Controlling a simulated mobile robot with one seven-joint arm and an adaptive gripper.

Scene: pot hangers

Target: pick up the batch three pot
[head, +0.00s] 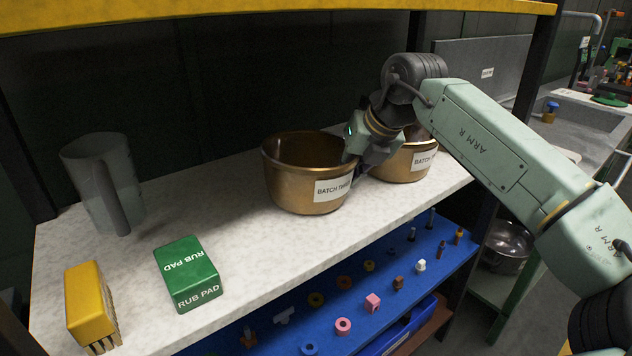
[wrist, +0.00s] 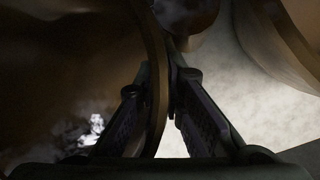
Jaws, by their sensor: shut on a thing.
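The batch three pot (head: 291,187) is a round brass-coloured pot with a white label, partly readable as "BATCH THR". It stands upright on the pale speckled shelf. My gripper (head: 358,152) is at the pot's right rim. In the wrist view my gripper (wrist: 163,110) has one finger inside the pot and one outside, shut on the pot wall (wrist: 155,60). A second brass pot (head: 403,167) with a "BATCH" label stands just to the right, partly hidden by my gripper and arm. Its rim also shows in the wrist view (wrist: 285,45).
A grey translucent jug (head: 90,185), a green rub pad box (head: 187,273) and a yellow brush (head: 89,303) are on the left of the shelf (head: 235,222). A yellow beam (head: 250,17) runs overhead.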

